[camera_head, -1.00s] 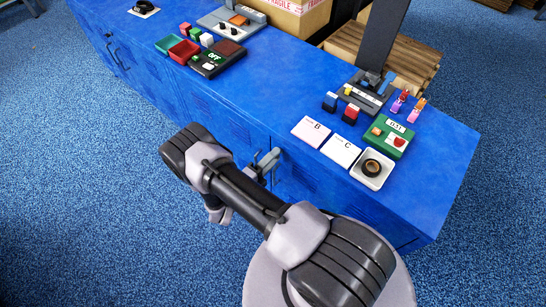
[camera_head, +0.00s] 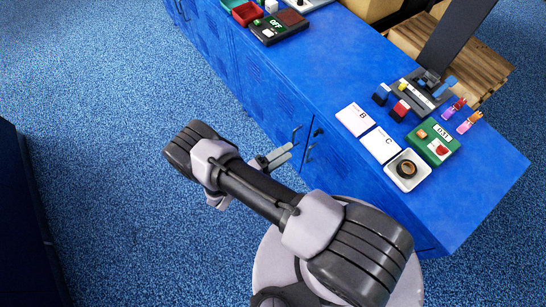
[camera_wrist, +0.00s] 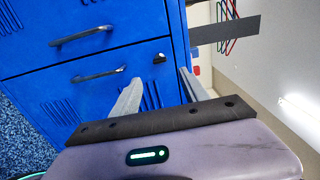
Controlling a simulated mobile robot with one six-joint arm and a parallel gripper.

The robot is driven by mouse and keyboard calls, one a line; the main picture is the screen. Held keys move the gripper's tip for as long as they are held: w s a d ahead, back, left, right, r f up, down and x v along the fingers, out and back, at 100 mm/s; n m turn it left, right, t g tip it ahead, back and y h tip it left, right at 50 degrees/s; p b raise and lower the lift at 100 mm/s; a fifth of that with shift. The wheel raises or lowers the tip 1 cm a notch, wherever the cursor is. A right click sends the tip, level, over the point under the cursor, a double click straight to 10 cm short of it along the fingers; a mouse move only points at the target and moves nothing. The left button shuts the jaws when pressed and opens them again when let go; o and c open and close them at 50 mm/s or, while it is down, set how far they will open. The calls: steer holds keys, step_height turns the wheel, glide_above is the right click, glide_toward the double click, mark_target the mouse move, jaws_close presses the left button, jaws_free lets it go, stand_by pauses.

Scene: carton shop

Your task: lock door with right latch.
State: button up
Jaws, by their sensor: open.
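The blue locker cabinet has two door handles side by side, the left handle (camera_head: 296,134) and the right handle (camera_head: 310,151). A small black latch (camera_head: 318,132) sits beside them near the cabinet's top edge. In the wrist view the picture is turned: the two bar handles (camera_wrist: 82,36) (camera_wrist: 98,75) lie at left, and the black latch (camera_wrist: 159,58) lies ahead of the fingers. My gripper (camera_head: 284,158) is open and empty, in front of the doors. In the wrist view its fingers (camera_wrist: 160,77) are spread below the latch. I see no contact with it.
Blue carpet at left is clear; a dark object (camera_head: 25,220) stands at the lower left edge.

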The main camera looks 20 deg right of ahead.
steer(key=v, duration=0.5)
steer(key=shift+s+a, duration=0.15)
steer(key=shift+a, duration=0.2)
step_height(320, 180, up, 16)
steer(key=w+m+g+y, duration=0.2)
steer(key=m+g+y, duration=0.2)
steer(key=m+g, duration=0.7)
steer(key=s+r+m+t+y, duration=0.3)
steer(key=r+m, duration=0.5)
steer(key=m, duration=0.3)
steer(key=s+r+m+t+y, duration=0.4)
steer(key=r+m+y, duration=0.3)
steer(key=r+m, duration=0.2)
steer(key=s+r+m+t+y, duration=0.3)
steer(key=s+r+m+y, duration=0.2)
steer(key=r+m, duration=0.4)
steer(key=s+m, duration=0.1)
steer(key=m, duration=0.3)
steer(key=shift+d+r+m+t, duration=0.2)
steer(key=shift+m+t, duration=0.1)
